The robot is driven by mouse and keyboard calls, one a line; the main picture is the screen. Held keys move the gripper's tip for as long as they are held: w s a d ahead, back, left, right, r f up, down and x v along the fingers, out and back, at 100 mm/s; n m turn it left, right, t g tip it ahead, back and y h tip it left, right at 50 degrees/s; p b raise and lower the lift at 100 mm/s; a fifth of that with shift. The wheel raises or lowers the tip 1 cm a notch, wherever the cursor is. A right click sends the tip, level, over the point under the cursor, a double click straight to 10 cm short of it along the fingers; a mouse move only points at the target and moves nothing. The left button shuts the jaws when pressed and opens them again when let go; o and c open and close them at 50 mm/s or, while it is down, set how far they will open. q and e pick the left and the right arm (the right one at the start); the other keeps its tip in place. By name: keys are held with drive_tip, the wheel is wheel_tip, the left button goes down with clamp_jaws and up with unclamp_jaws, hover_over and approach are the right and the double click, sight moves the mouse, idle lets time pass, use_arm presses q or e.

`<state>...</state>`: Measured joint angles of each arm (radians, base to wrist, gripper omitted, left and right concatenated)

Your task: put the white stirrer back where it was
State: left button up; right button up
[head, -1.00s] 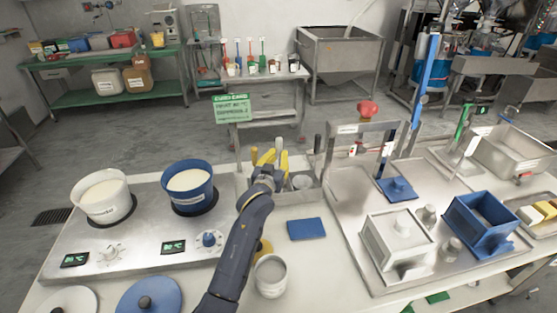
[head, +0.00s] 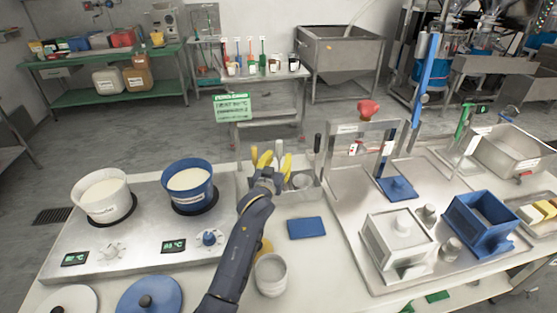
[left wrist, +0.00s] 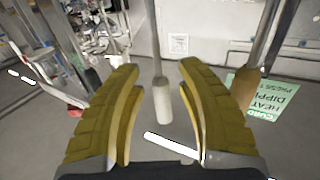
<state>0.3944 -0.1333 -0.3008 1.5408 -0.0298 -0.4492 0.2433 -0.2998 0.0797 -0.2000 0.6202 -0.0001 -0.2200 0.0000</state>
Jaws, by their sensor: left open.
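The white stirrer's handle (left wrist: 162,101) shows in the left wrist view, with its thin grey rod running to the top of the picture. It lies between the two yellow fingers of my left gripper (left wrist: 160,95), with a gap on each side. In the head view my left gripper (head: 270,163) is open at the metal holder (head: 305,197) behind the blue mat. The fingers and wrist hide much of the stirrer and holder there. My right gripper is not in view.
A dark-handled tool (head: 317,144) stands right of my gripper. A blue pot (head: 189,187) and white pot (head: 103,195) sit on the hotplate at left. A blue mat (head: 306,228) and grey cup (head: 270,274) lie nearer. A metal frame (head: 362,128) rises at right.

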use_arm(q)
drive_tip(key=shift+r, duration=0.1)
drive_tip(key=shift+s, duration=0.15)
drive_tip(key=v, duration=1.1)
drive_tip(key=shift+s, duration=0.35)
drive_tip(key=shift+a+r, duration=0.1)
drive_tip(key=shift+a, duration=0.05)
